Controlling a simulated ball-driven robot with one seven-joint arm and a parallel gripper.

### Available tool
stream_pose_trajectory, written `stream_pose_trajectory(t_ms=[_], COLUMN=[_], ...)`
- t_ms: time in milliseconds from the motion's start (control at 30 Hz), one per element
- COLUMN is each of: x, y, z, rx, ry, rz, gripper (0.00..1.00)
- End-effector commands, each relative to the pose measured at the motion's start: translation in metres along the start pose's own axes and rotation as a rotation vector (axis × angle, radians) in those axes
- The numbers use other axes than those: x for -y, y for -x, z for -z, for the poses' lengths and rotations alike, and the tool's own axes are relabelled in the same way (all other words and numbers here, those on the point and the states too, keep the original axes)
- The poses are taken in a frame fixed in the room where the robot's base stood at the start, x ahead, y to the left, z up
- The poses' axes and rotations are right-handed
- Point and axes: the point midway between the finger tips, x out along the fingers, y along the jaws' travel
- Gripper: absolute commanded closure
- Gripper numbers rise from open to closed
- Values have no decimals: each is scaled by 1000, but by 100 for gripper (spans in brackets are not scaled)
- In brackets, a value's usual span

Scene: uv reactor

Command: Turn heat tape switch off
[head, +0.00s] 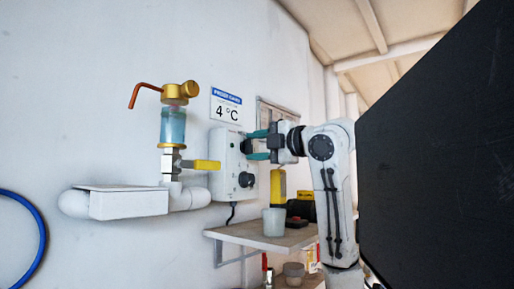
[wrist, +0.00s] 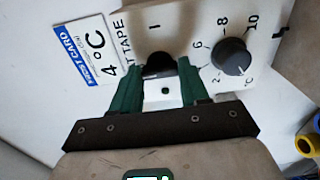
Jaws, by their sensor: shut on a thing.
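The white heat tape box (head: 222,166) is on the wall, and its face also shows in the wrist view (wrist: 195,20). Its black switch knob (wrist: 157,62) sits below an "I" mark, beside the partly hidden lettering "T TAPE". My gripper (wrist: 158,75) has its green fingers on either side of this knob and is shut on it. In the head view my gripper (head: 256,145) reaches the box's upper part from the right. The fingers hide part of the knob, so its exact angle is hard to tell.
A black temperature dial (wrist: 231,57) is close right of the fingers in the wrist view. A frost card (head: 226,106) reading 4 °C hangs above the box. A yellow-handled valve (head: 206,165) is left of it. A shelf (head: 240,236) below bears a white cup (head: 274,222).

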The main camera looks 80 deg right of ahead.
Motion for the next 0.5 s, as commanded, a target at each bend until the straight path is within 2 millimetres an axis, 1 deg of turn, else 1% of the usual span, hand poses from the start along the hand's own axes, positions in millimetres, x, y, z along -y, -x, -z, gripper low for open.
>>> stream_pose_trajectory(t_ms=[167,200,433,500], x=[1,1,1,1], y=[0,0,0,0], z=[1,1,1,0], rx=[-3,-3,-1,-1], ry=[3,3,1,1], rz=[4,4,2,2], gripper=[86,53,31,30])
